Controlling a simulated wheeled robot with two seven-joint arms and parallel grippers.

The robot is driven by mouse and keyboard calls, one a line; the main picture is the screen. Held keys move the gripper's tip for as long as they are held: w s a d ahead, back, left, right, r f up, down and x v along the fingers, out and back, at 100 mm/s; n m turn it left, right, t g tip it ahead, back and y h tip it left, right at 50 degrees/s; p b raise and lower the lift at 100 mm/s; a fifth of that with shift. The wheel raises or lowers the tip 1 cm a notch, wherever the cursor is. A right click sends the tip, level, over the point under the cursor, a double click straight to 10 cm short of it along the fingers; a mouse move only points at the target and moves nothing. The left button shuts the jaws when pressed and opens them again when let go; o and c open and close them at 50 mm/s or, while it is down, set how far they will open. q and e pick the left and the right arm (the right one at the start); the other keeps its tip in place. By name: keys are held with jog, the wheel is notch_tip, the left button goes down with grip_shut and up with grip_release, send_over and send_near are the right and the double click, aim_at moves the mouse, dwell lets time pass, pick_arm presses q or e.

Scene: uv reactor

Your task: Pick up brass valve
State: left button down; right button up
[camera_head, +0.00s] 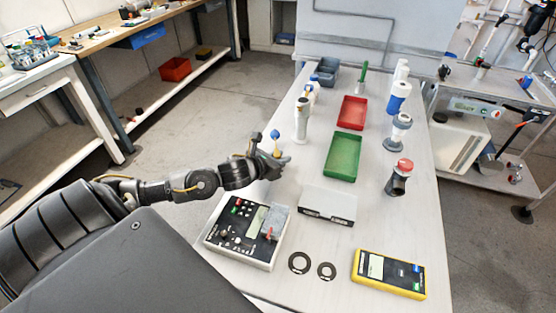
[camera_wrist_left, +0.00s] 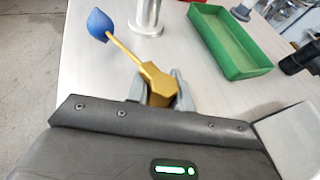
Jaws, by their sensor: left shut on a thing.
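The brass valve (camera_wrist_left: 157,86) has a gold-coloured body and a thin stem ending in a blue handle (camera_wrist_left: 100,24). My left gripper (camera_wrist_left: 158,92) is shut on its body in the left wrist view, with one grey finger on each side. In the head view my left gripper (camera_head: 274,163) is over the left edge of the table, and the blue handle (camera_head: 275,135) sticks up above it. The gripper hides most of the valve body there. I cannot tell whether the valve touches the table. My right gripper is in neither view.
On the white table (camera_head: 300,240) stand a green tray (camera_head: 342,172), a red tray (camera_head: 352,112), a white box (camera_head: 328,204) and a control box (camera_head: 247,228). A yellow meter (camera_head: 389,273) and two black rings (camera_head: 299,263) lie at the front. Upright fittings (camera_head: 398,178) line the right side.

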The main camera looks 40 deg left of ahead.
pick_arm(q)
jog(key=s+a+r+p, duration=0.4)
jog(key=s+r+p, duration=0.1)
jog(key=s+r, duration=0.6)
jog(key=v, duration=0.2)
jog(key=shift+s, duration=0.35)
jog(key=shift+d, duration=0.15)
